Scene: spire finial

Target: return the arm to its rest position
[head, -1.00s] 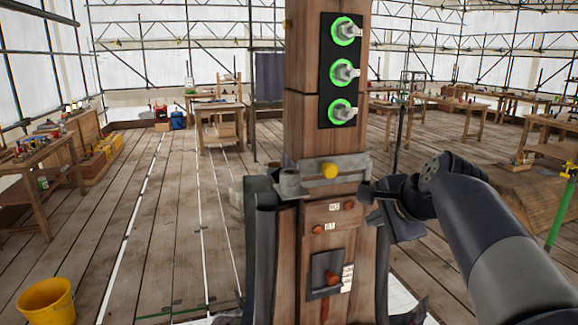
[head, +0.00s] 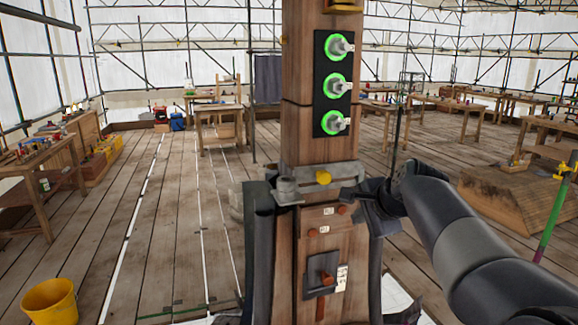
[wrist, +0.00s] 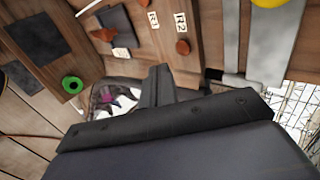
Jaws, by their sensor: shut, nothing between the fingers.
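My gripper (head: 374,196) is at the right side of a wooden post (head: 304,135), level with the grey metal collar around the post. Its fingers look shut and empty; part of them is hard to make out against dark parts behind. My arm reaches in from the lower right. In the wrist view, my dark gripper (wrist: 158,85) is in front of the post's lower panel (wrist: 170,25), which has R1 and R2 tags and orange-brown knobs. I cannot tell whether it touches the post.
A black plate on the post carries three green-ringed fittings (head: 337,85). A yellow knob (head: 323,177) sits on the collar. A yellow bucket (head: 48,302) stands at lower left. Workbenches (head: 40,160) line the sides. A green pole (head: 550,215) stands at right. Plank floor at left is mostly open.

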